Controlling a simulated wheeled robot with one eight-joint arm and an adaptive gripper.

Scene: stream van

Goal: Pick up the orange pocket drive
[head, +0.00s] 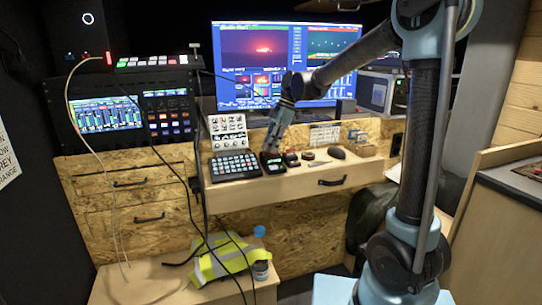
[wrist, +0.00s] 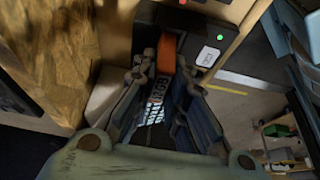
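The orange pocket drive (wrist: 167,53) shows in the wrist view as a narrow orange block, just beyond and between my fingertips. My gripper (wrist: 166,72) points at it with its two fingers apart, one on each side, and a gap shows between them. I cannot tell whether either finger touches it. In the head view my gripper (head: 270,156) is low over the wooden desk ledge (head: 262,188). The drive cannot be made out there, as the gripper and small dark items cover that spot.
A button pad (head: 234,165) lies left of my gripper. Small red and dark items (head: 291,159) and a dark mouse-like object (head: 336,153) lie to its right. In the wrist view a white-labelled device (wrist: 207,57) is close right of the drive. Monitors (head: 285,60) stand behind.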

